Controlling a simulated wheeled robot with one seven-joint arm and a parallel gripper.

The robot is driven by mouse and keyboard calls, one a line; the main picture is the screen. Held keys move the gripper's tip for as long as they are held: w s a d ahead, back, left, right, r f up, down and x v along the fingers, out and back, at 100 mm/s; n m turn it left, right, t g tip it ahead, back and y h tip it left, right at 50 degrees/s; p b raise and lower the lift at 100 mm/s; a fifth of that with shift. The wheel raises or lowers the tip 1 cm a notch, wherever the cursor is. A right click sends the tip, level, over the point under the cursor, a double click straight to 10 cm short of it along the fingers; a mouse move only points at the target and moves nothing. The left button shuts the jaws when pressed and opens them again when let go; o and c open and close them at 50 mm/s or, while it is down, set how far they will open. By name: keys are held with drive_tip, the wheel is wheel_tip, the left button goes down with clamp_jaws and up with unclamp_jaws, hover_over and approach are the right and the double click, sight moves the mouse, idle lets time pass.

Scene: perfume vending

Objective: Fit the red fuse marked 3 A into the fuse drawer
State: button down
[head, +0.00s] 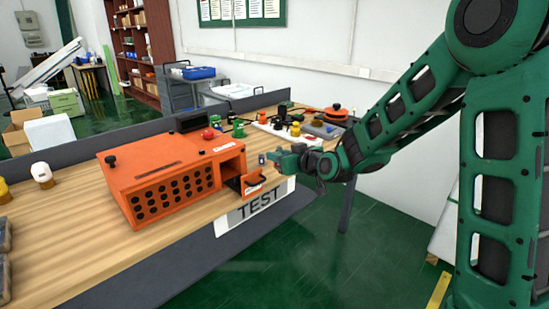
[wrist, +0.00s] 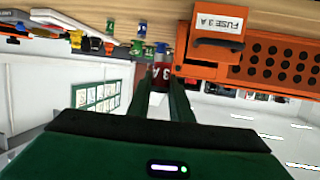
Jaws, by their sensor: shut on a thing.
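In the head view my gripper (head: 277,159) is just right of the orange test box, above the table's front edge; the fuse cannot be told clearly there. The fuse drawer (head: 251,187) is an orange front with a dark handle, pulled out from the box's right end. In the wrist view, which is upside down, the drawer front (wrist: 219,42) with its "FUSE 3 A" label is right of the fuse, apart from it.
The orange test box (head: 160,175) stands on the wooden table (head: 60,230). Several small fuse-like pieces (wrist: 110,25) stand beyond my gripper. A "TEST" sign (head: 257,206) hangs at the front edge.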

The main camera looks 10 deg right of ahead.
drive_tip(key=s+a+r+n+g+y, duration=0.1)
drive_tip(key=s+a, duration=0.6)
drive_tip(key=a, duration=0.7)
drive_tip(key=s+a+r+n+g+y, duration=0.1)
drive_tip(key=s+a+n+g+y, duration=0.3)
drive_tip(key=a, duration=1)
drive_tip(key=s+a+r+n+g+y, duration=0.2)
drive_tip(key=s+a, duration=0.8)
drive_tip(key=a, duration=0.5)
drive_tip(key=shift+s+n+g, duration=0.25)
drive_tip(key=shift+n+g, duration=0.25)
drive_tip(key=shift+n, duration=0.4)
drive_tip(key=shift+d+r, duration=0.1)
